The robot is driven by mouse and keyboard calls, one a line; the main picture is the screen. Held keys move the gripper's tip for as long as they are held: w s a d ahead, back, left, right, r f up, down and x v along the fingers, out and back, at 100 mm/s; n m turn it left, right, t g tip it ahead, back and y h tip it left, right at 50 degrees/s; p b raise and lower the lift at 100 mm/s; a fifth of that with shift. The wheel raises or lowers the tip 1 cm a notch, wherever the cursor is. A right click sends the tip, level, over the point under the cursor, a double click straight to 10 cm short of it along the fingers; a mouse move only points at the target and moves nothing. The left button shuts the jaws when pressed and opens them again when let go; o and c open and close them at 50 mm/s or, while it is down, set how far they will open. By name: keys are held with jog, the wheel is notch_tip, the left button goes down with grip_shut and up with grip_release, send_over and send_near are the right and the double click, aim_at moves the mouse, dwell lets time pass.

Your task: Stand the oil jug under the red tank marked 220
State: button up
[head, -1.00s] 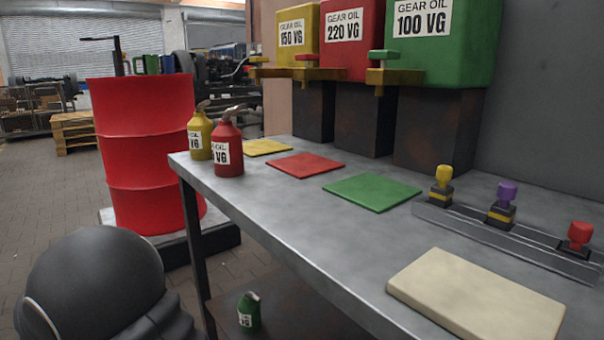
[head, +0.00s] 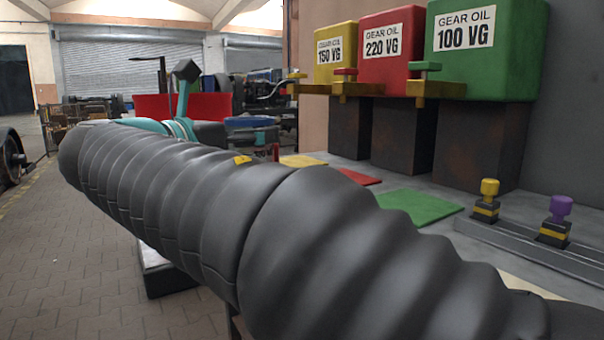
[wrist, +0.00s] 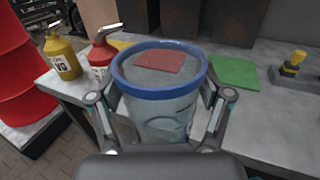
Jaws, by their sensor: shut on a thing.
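The oil jug (wrist: 160,108), a clear open container with a blue rim, is upright between the fingers of my gripper (wrist: 158,125) in the wrist view. My gripper is shut on it. Its blue rim also shows beyond my arm in the head view (head: 250,122). The red tank marked 220 VG (head: 391,70) stands between the yellow and green tanks, with a tap (head: 345,84) at its front. The red mat (head: 360,177) lies below this tank and is partly hidden by my arm. In the wrist view, the red mat (wrist: 158,65) shows through the jug.
A yellow can (wrist: 63,58) and a red can (wrist: 102,56) stand left of the jug on the metal bench. A green mat (head: 418,207) lies right of the red one. Yellow (head: 487,197) and purple (head: 558,217) knobbed items stand farther right. A red drum (wrist: 20,70) is at left.

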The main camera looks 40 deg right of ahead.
jog(key=f+b+x, duration=0.1)
jog(key=x, duration=1.5)
jog(key=f+b+x, duration=0.2)
jog(key=x, duration=1.4)
jog(key=shift+f, duration=0.35)
jog(key=shift+f, duration=0.15)
jog(key=o, duration=1.7)
jog(key=v, duration=1.2)
jog(key=shift+r, duration=0.2)
